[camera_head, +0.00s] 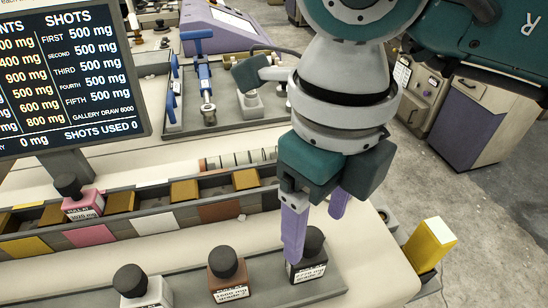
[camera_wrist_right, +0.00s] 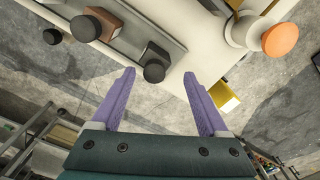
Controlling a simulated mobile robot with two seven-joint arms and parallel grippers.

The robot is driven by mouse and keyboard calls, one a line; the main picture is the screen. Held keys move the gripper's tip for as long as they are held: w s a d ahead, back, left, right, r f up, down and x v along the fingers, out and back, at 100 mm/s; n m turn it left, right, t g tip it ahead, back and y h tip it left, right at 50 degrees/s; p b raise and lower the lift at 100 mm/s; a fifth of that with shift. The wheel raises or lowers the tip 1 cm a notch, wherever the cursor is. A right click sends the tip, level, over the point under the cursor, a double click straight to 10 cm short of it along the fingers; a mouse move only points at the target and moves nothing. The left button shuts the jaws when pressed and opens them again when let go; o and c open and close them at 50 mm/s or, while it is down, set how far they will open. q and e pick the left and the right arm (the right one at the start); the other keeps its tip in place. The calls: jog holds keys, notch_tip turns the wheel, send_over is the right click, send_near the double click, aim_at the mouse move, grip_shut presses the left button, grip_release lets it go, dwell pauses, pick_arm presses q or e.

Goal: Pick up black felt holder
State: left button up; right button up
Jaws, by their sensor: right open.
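The black felt holder (camera_head: 312,270) is a small dark bottle with a round black top and a white label. It stands upright at the right end of the grey front tray. In the right wrist view the black holder (camera_wrist_right: 154,68) shows from above, its round top near the space between the fingertips. My right gripper (camera_head: 315,237) has two purple fingers, spread apart and empty. In the head view one finger overlaps the holder's left side; I cannot tell whether it touches. The right gripper (camera_wrist_right: 160,75) also shows open in the wrist view. My left gripper is not in view.
A brown holder (camera_head: 228,278) and a white holder (camera_head: 142,290) stand to the left in the same tray. A pink holder (camera_head: 82,205) stands farther back by a row of coloured blocks. A yellow block (camera_head: 428,245) is at the right, beyond the table edge. A display (camera_head: 70,75) stands at left.

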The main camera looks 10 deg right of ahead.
aim_at(305, 258)
jog(key=f, duration=0.8)
jog(key=shift+a, duration=0.35)
jog(key=shift+r, duration=0.1)
jog(key=c, duration=1.2)
